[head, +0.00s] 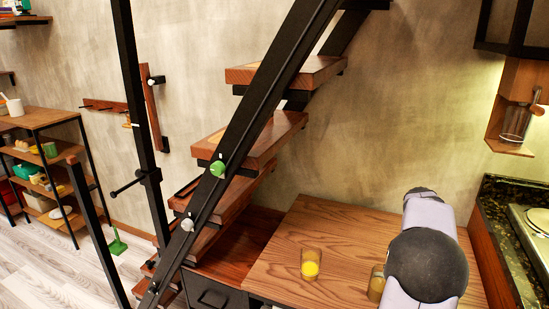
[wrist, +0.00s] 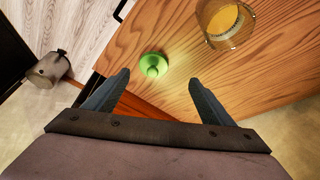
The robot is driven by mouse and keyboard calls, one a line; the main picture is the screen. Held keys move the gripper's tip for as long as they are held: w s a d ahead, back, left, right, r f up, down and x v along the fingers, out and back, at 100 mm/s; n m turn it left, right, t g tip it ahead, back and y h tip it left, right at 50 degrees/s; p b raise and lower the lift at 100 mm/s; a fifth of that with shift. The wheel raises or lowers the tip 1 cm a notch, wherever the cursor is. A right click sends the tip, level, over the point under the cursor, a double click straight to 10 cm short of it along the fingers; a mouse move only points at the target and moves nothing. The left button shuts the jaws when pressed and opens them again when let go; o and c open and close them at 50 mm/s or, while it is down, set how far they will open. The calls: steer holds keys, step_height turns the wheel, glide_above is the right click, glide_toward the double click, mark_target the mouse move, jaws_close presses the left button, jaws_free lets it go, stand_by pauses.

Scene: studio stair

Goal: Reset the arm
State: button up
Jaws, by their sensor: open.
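My gripper (wrist: 158,84) shows in the wrist view with its two dark fingers spread apart and nothing between them. It points toward the wooden table (wrist: 165,35). A small green round object (wrist: 153,66) shows just beyond the left fingertip, apart from it. In the head view my arm (head: 430,255) is bent over the right side of the table (head: 345,235), and the gripper is hidden there.
A glass of orange drink (head: 310,264) stands on the table, and another glass (head: 376,284) is partly hidden by my arm. Wooden stairs (head: 255,140) with a black rail rise to the left. A dark stone counter (head: 497,215) is on the right.

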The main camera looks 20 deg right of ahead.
steer(key=w+a+r+n+y+p, duration=0.1)
steer(key=w+a+n+p, duration=0.15)
steer(key=a, duration=0.55)
steer(key=w+a+r+n+t+p, duration=0.1)
steer(key=a+n, duration=0.3)
steer(key=a, duration=0.4)
steer(key=w+a+r+n+y+p, duration=0.1)
steer(key=w+a+n+p, duration=0.15)
steer(key=a, duration=0.65)
steer(key=s+a+n+y+p, duration=0.1)
steer(key=s+a+n+p, duration=0.2)
steer(key=s+a+n, duration=0.5)
steer(key=s+a+n+y+p, duration=0.1)
steer(key=s+a+n+p, duration=0.15)
steer(key=a, duration=0.95)
step_height(320, 180, down, 16)
steer(key=b, duration=1.6)
steer(key=shift+s+d+b, duration=0.25)
steer(key=shift+s+b, duration=0.05)
steer(key=shift+s, duration=0.1)
steer(key=shift+r+n, duration=0.1)
steer(key=shift+n, duration=0.15)
